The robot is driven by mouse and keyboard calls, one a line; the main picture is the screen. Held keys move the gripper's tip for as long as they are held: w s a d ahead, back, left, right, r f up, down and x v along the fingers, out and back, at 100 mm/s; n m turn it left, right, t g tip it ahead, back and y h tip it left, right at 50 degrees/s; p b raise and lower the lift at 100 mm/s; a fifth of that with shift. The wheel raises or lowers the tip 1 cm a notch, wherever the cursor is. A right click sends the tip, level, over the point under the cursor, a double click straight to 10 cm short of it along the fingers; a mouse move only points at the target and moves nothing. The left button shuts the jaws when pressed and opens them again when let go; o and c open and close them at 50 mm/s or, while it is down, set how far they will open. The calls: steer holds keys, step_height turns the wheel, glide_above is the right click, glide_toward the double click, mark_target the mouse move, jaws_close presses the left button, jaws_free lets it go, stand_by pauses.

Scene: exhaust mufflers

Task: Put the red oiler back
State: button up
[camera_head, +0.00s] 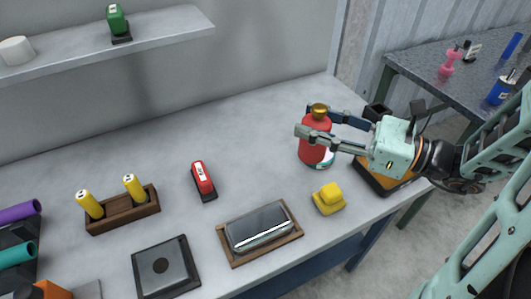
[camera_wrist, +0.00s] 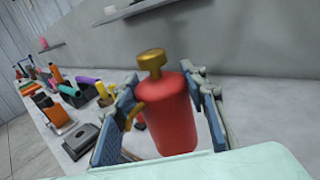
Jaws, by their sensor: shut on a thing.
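The red oiler (camera_head: 312,152) is a rounded red can with a brass cap, upright at the right part of the bench. It also shows large in the middle of the wrist view (camera_wrist: 172,115). My gripper (camera_head: 312,124) reaches in from the right and is shut around the oiler's upper body, one finger on each side. In the wrist view the fingers flank the can. A pale patch with teal shows at the oiler's lower right. I cannot tell whether the oiler's base touches the bench.
A yellow block (camera_head: 328,199), a grey muffler on a wooden tray (camera_head: 290,241) and a red tool (camera_head: 202,181) stand nearby. A black-and-orange tray (camera_head: 403,180) lies partly under my gripper. A wooden rack (camera_head: 124,212) holds yellow cylinders. The bench's back middle is clear; a shelf (camera_head: 170,35) hangs above.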

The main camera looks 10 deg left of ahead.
steer(key=w+a+f+b, duration=0.1)
steer(key=w+a+f, duration=0.1)
steer(key=a+f, duration=0.1)
steer(key=w+a+f+b, duration=0.1)
steer(key=w+a+f, duration=0.2)
steer(key=f, duration=0.2)
steer(key=w+a+f+b, duration=0.1)
steer(key=w+a+f, duration=0.2)
steer(key=a+f, duration=0.1)
steer(key=shift+w+f, duration=0.25)
steer(key=shift+f, duration=0.05)
steer(key=shift+f, duration=0.1)
steer(key=o, duration=1.4)
steer(key=shift+f, duration=0.1)
